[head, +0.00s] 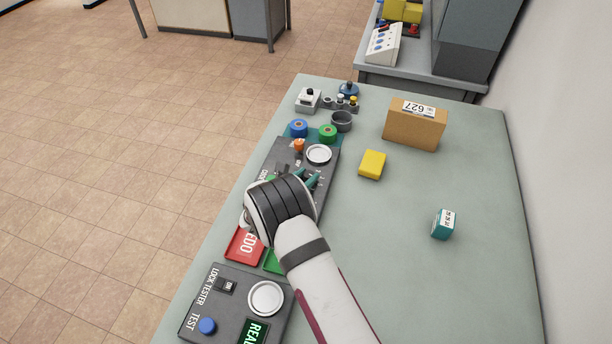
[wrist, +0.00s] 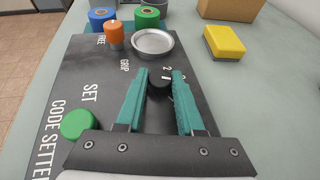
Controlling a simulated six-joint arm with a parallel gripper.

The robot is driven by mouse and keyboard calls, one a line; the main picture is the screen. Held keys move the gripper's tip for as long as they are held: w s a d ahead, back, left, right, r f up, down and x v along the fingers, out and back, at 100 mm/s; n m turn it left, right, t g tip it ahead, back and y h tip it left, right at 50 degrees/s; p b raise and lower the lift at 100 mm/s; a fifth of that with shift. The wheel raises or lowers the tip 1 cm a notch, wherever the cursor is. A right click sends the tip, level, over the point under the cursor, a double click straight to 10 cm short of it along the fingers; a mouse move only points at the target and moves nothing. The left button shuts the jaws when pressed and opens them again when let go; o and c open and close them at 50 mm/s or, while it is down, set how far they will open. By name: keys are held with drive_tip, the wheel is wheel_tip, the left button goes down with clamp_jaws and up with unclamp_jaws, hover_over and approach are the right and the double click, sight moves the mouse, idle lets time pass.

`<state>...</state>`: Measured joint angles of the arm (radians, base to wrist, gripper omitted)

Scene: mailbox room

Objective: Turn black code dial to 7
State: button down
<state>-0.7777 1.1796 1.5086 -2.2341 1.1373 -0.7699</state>
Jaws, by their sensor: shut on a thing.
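The black code dial (wrist: 159,82) sits on the dark code setter panel (wrist: 75,88), with a digit 2 printed beside it; its other digits are hidden or too small to read. My gripper (wrist: 158,78) is shut on the dial, with one teal finger on each side of it. In the head view my gripper (head: 308,180) reaches over the panel, and my wrist covers much of it. A green SET button (wrist: 77,124) is at the panel's lower left in the wrist view. I cannot tell which number the dial points to.
A round silver dish (wrist: 152,42) and an orange knob (wrist: 114,33) lie beyond the dial. A yellow block (head: 372,164), a cardboard box (head: 414,124) and a teal cube (head: 443,224) stand to the right. The lock tester (head: 238,305) is nearer. The table's right side is mostly clear.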

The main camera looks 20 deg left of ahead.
drive_tip(key=m+h, duration=0.1)
drive_tip(key=m+g+h, duration=0.1)
drive_tip(key=m+h, duration=0.1)
drive_tip(key=shift+w+a, duration=0.1)
drive_tip(key=shift+a, duration=0.15)
drive_tip(key=shift+m+g+h, duration=1)
drive_tip(key=shift+m+h, duration=0.3)
drive_tip(key=shift+h, duration=0.1)
drive_tip(key=c, duration=0.5)
unclamp_jaws()
drive_tip(key=shift+h, duration=0.3)
drive_tip(key=shift+a, duration=0.1)
drive_tip(key=v, duration=1.5)
drive_tip(key=shift+s+a+r, duration=0.1)
drive_tip(key=shift+s+r, duration=0.1)
drive_tip(key=shift+r, duration=0.05)
